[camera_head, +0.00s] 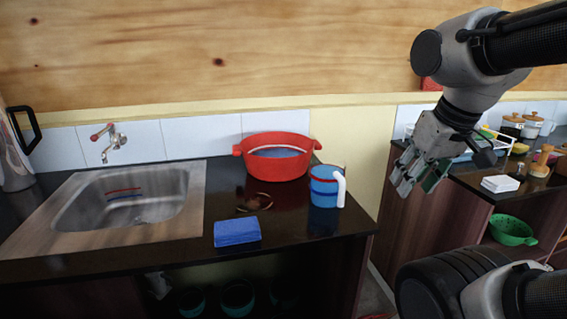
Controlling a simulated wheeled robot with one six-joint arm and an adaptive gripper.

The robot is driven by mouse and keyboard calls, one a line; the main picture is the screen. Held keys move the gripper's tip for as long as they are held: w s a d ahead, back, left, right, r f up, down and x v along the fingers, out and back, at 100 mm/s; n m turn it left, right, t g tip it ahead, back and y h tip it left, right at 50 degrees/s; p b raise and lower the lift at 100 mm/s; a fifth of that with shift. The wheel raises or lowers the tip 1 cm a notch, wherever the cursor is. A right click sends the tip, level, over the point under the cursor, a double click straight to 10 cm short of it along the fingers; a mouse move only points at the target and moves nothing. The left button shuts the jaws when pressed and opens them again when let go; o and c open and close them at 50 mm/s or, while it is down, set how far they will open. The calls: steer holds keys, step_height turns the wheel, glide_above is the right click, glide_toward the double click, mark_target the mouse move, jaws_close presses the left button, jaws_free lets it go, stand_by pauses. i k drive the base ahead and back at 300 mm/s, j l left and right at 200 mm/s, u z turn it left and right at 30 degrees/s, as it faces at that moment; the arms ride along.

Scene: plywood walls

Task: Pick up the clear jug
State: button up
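A jug (325,187) with a white handle on its right side stands upright on the dark counter, near the right end. It looks blue with a red band near the top; I cannot tell if its wall is clear with colour showing through. My gripper (418,184) hangs in the air to the right of the jug, pointing down and left. Its fingers look apart with nothing between them. It is clear of the jug and the counter.
A red two-handled pot (275,165) stands behind and left of the jug. A blue sponge-like block (237,232) and a small brown dish (254,203) lie nearer left. A metal sink (128,199) is farther left. A second counter (472,188) with several items stands right, beyond a gap.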

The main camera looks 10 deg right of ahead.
mark_target(327, 185)
steer(key=l+z, duration=0.15)
steer(key=l, duration=0.35)
steer(key=i+l+z, duration=0.15)
steer(key=l, duration=0.3)
steer(key=i+l+z, duration=0.15)
steer(key=l, duration=0.35)
steer(key=k, duration=0.05)
